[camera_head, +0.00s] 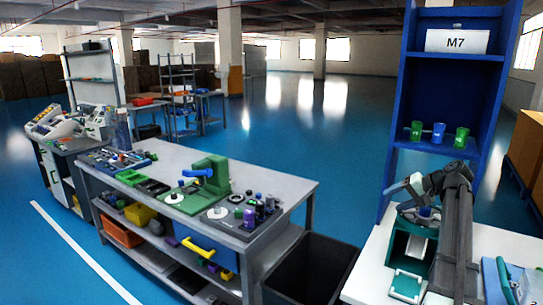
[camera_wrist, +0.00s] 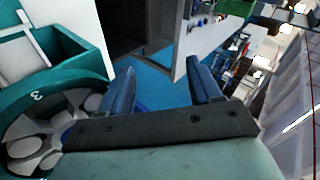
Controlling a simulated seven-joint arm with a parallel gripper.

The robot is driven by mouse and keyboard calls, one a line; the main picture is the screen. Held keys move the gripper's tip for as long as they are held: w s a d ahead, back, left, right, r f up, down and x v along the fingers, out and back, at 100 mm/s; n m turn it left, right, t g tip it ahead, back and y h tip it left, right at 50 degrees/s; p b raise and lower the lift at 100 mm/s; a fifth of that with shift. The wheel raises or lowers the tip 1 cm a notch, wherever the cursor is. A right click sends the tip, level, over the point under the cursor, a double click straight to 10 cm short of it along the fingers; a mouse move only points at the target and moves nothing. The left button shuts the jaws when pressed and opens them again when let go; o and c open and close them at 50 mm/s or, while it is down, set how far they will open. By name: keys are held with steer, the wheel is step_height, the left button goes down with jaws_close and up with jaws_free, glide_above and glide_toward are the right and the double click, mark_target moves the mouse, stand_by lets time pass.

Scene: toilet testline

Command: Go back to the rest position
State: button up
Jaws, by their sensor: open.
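My gripper (camera_wrist: 163,85) is open in the wrist view, its two blue-grey fingers apart with nothing between them. In the head view my gripper (camera_head: 390,189) is raised above the white table, at the left of my folded dark arm. A teal fixture (camera_wrist: 62,72) with a grey bladed disc (camera_wrist: 40,130) is close by at the left of the wrist view. In the head view the dark green fixture (camera_head: 398,245) stands on the white table below my gripper.
A blue shelf (camera_head: 395,120) marked M7 holds green and blue cups behind my arm. A black bin (camera_head: 310,268) stands between the white table (camera_head: 485,240) and a grey workbench (camera_head: 290,186) with green fixtures and small parts. Blue floor is open beyond.

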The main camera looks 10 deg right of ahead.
steer(key=w+a+f+n+g, duration=0.2)
steer(key=w+a+f, duration=0.2)
steer(key=a+f, duration=0.4)
steer(key=w+a+f+n+g, duration=0.2)
steer(key=w+a+f, duration=0.35)
steer(key=a, duration=0.55)
steer(key=s+a+f+h, duration=0.2)
steer(key=a+f, duration=0.2)
steer(key=f, duration=0.5)
steer(key=s+a+f+h, duration=0.1)
steer(key=s+a+f, duration=0.25)
steer(key=f, duration=0.55)
steer(key=s+a+f+g+h, duration=0.15)
steer(key=s+a+f, duration=0.35)
steer(key=s+f, duration=0.65)
steer(key=s+a+f+g+h, duration=0.15)
steer(key=s+a+f, duration=0.35)
steer(key=s+f, duration=0.65)
steer(key=s+a+f+n+g, duration=0.1)
steer(key=s+f, duration=0.4)
steer(key=s, duration=0.8)
steer(key=s+a+f+n+g, duration=0.2)
steer(key=s+f+g, duration=0.4)
steer(key=s, duration=0.7)
steer(key=shift+a+g, duration=0.3)
steer(key=shift+a, duration=0.2)
